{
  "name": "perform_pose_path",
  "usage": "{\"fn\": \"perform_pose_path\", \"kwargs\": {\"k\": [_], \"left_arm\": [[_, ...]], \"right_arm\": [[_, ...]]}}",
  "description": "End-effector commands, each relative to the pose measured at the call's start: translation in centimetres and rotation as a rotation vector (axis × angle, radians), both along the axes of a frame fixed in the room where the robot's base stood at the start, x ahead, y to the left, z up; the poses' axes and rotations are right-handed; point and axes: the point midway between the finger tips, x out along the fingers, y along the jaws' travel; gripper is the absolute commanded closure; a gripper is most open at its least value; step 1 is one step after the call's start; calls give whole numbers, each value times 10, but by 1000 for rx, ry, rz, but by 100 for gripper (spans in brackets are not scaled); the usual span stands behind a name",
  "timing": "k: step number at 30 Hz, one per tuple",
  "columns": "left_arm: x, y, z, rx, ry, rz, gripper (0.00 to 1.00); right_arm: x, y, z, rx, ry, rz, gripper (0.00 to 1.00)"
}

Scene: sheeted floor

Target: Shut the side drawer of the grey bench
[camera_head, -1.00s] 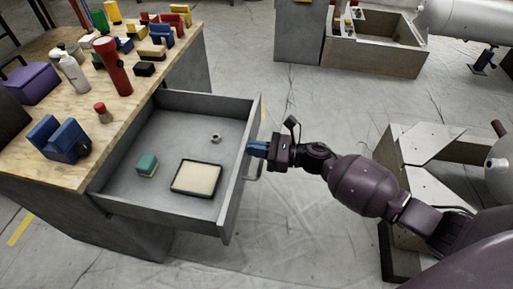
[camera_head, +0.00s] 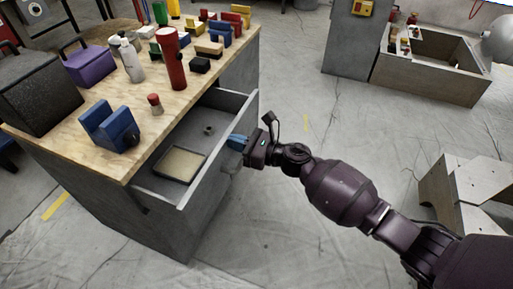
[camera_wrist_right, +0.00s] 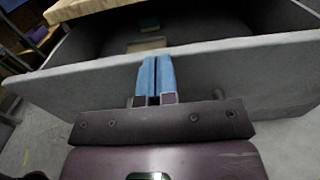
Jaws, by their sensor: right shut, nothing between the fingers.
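The grey bench (camera_head: 150,215) has a wooden top and stands at the left in the head view. Its side drawer (camera_head: 222,158) is partly open, sticking out to the right. In the drawer lie a shallow framed tray (camera_head: 180,165) and a small ring-like part (camera_head: 209,130). My right gripper (camera_head: 236,142) is shut and empty, its blue fingertips at the outer face of the drawer front. In the right wrist view the blue fingers (camera_wrist_right: 155,78) stand side by side against the drawer front (camera_wrist_right: 225,75), in front of its handle. My left gripper is out of view.
The bench top holds a blue block (camera_head: 109,128), a red cylinder (camera_head: 173,58), bottles, a purple box (camera_head: 89,65) and several coloured blocks. A grey open crate (camera_head: 432,65) stands at the back right.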

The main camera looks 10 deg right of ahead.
Motion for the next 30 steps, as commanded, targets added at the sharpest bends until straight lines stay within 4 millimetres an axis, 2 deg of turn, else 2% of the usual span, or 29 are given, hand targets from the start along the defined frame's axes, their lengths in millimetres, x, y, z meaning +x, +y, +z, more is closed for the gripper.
{"fn": "perform_pose_path", "kwargs": {"k": [1,6,12,21,30], "left_arm": [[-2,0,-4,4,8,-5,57],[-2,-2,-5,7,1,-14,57],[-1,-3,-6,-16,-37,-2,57],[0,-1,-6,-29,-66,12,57],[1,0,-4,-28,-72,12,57]], "right_arm": [[7,12,-6,3,6,1,100],[29,46,-6,1,7,0,100],[49,75,-5,0,6,0,100],[64,95,-2,0,2,0,100],[65,97,0,0,0,0,100]]}}
